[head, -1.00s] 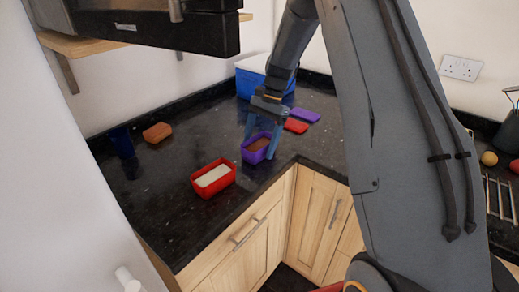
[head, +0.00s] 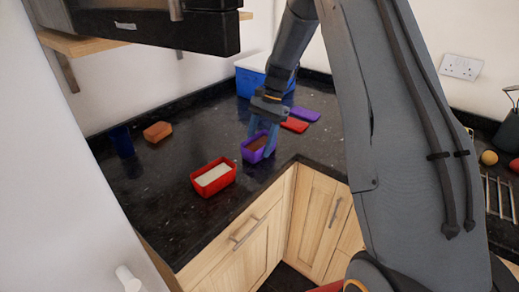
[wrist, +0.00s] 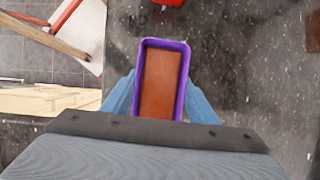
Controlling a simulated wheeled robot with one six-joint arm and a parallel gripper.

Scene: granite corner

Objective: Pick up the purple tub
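The purple tub (head: 249,155) has a brown filling and sits near the inner corner of the dark counter. It also shows in the wrist view (wrist: 184,75), upright between my blue fingers. My gripper (head: 262,140) reaches down from above with one finger on each long side of the tub. In the wrist view my gripper (wrist: 160,95) has both fingers against the tub's outer walls, closed on it. I cannot tell whether the tub's base is clear of the counter.
A red tub (head: 213,187) with white filling stands just left, near the counter edge. Red (head: 294,125) and purple (head: 305,114) lids and a blue box (head: 250,80) lie behind. A brown block (head: 157,132) and dark blue cup (head: 122,142) stand at left.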

